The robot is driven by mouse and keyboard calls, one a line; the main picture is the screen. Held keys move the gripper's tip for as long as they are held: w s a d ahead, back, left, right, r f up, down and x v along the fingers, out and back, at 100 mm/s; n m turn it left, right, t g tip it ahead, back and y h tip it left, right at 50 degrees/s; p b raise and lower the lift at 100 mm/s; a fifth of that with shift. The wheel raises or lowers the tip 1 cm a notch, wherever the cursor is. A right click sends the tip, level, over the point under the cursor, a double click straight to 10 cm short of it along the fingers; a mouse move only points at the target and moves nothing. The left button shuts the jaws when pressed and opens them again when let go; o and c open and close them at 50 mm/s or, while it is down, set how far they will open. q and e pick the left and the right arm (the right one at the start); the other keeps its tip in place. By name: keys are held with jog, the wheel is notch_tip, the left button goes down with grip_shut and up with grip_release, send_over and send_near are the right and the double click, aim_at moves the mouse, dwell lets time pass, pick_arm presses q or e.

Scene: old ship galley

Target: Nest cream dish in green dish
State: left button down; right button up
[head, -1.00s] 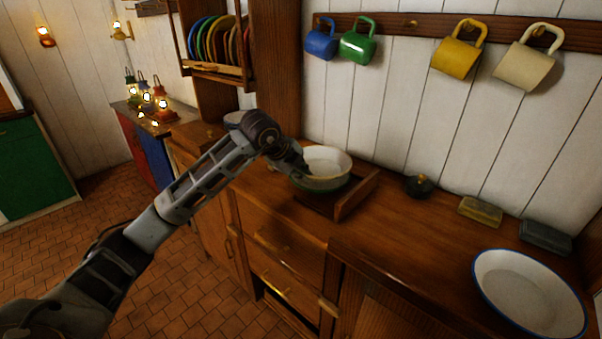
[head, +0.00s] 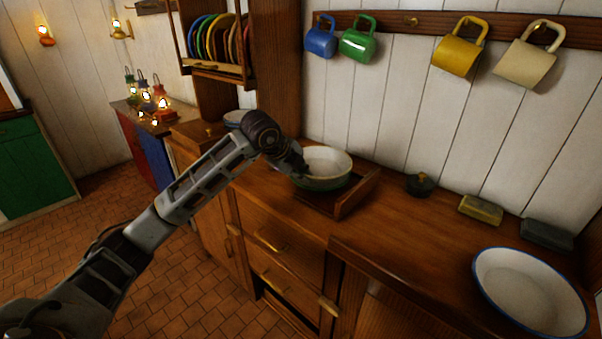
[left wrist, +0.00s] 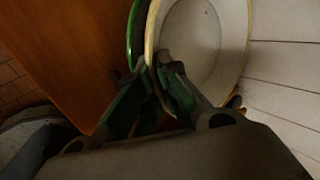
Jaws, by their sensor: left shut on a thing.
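The cream dish (head: 328,160) sits low inside the green dish (head: 325,184) on the wooden counter, close to level in the head view. My left gripper (head: 301,168) is shut on the cream dish's left rim. In the left wrist view, the fingertips (left wrist: 158,66) pinch the wall of the cream dish (left wrist: 208,40), and a strip of the green dish's rim (left wrist: 132,35) shows just outside it. Whether the cream dish rests on the green dish's bottom is hidden. My right gripper is not in view.
A low wooden tray (head: 357,197) with raised edges surrounds the green dish. A dark lidded pot (head: 419,184), a yellow block (head: 481,209), a dark block (head: 547,234) and a white, blue-rimmed basin (head: 530,292) stand to the right. Mugs (head: 358,42) hang above.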

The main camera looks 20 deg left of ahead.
pick_arm(q)
jog(key=shift+f, duration=0.3)
dwell(0.6)
jog(key=c, duration=1.6)
grip_release()
jog(key=shift+o, duration=0.3)
jog(key=shift+s+f, duration=0.1)
jog(key=shift+f, duration=0.05)
jog(key=shift+r+p, duration=2.4)
jog(key=shift+r, duration=1.75)
jog(key=shift+f, duration=0.1)
